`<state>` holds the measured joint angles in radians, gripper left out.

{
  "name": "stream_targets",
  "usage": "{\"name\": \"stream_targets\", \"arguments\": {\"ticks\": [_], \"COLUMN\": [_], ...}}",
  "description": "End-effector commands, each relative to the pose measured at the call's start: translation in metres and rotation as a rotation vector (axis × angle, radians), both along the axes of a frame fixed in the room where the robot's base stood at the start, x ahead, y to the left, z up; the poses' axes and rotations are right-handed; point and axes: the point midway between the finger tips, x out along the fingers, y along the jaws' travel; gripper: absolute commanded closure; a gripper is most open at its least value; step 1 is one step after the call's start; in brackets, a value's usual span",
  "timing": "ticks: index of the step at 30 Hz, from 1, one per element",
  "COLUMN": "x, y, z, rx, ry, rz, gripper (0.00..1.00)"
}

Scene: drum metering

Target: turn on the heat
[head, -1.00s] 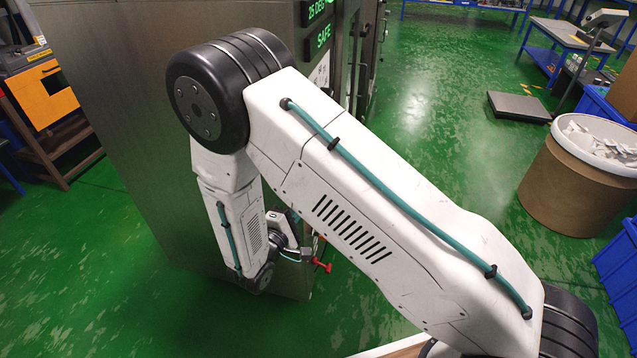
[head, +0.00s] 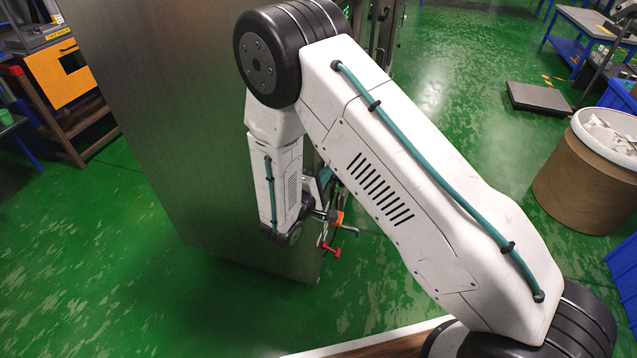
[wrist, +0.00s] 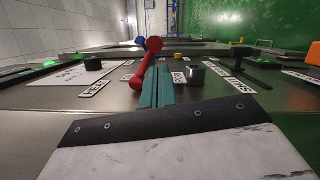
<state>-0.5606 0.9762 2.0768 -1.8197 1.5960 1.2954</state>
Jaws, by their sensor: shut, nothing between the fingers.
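In the wrist view, a red lever (wrist: 148,64) with a ball end stands out from a metal control panel. A white label reading HEAT (wrist: 95,88) is on the panel to the left of the lever's base. The teal fingers of my gripper (wrist: 158,86) are shut and empty, just right of the lever. I cannot tell whether they touch it. In the head view, a red handle (head: 328,248) shows low at the edge of the tall metal cabinet (head: 180,130). My arm hides most of the panel there.
Green floor between is clear.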

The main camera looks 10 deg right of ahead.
Motion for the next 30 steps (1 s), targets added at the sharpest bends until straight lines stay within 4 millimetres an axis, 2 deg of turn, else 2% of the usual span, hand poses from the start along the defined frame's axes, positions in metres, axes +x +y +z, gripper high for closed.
{"name": "stream_targets", "arguments": {"ticks": [3, 9, 30], "x": [0.011, 0.019, 0.018], "y": [-0.012, -0.019, -0.021], "z": [0.001, 0.001, 0.003], "rx": [0.0, -0.001, -0.052], "ry": [0.0, 0.001, 0.03], "rz": [-0.002, 0.0, 0.0], "gripper": [1.0, 1.0, 1.0]}}
